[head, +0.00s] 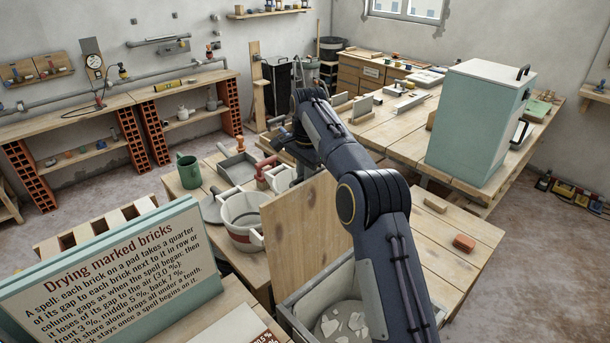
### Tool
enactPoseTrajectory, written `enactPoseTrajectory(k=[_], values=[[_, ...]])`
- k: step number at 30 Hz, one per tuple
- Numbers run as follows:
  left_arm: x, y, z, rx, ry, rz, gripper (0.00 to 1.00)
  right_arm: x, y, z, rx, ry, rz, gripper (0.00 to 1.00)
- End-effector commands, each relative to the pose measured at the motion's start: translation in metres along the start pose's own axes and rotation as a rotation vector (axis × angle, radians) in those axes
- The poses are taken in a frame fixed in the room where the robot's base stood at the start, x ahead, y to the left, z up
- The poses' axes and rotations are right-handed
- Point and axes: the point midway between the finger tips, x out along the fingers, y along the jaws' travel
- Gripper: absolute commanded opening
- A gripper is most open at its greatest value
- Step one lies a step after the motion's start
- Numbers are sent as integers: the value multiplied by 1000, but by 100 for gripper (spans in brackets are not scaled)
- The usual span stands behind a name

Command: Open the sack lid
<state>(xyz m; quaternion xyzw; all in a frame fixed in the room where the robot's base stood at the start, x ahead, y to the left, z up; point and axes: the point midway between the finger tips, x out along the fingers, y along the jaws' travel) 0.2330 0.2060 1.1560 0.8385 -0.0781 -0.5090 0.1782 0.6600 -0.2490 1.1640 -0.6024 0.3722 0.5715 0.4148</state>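A grey bin (289,308) stands at the bottom middle, with pale broken rubble (345,318) inside it. A plain wooden panel (300,232) stands raised and tilted at the bin's far left side, and the bin's mouth is uncovered in front of it. I take this panel for the lid. My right arm reaches in from the bottom right and passes over the bin, hiding part of it and the panel's right edge. My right gripper (284,145) is beyond the panel, small and partly hidden by the arm; its fingers are unclear. My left gripper is out of view.
White buckets (242,222), a green mug (188,171) and a grey pan (238,166) stand left of the panel. A sign (110,265) fills the lower left. A teal cabinet (470,125) and a red brick (464,243) are to the right.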

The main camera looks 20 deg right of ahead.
Motion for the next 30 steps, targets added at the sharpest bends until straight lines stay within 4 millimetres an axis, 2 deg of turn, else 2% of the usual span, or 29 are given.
enactPoseTrajectory(k=[1, 5, 6, 21, 26, 30], values=[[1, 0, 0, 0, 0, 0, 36, 10, 2, 4, -5, -12, 20, 18], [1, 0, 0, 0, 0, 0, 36, 7, 1, 2, -3, -9, 15, 35], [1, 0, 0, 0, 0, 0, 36, 7, 1, 2, -3, -8, 14, 36], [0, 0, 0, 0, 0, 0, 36, 2, 4, 1, -1, -2, 6, 36], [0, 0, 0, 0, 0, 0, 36, -2, 17, 1, 0, -3, 7, 36], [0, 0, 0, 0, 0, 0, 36, -6, 39, 0, 1, -3, 6, 36]])
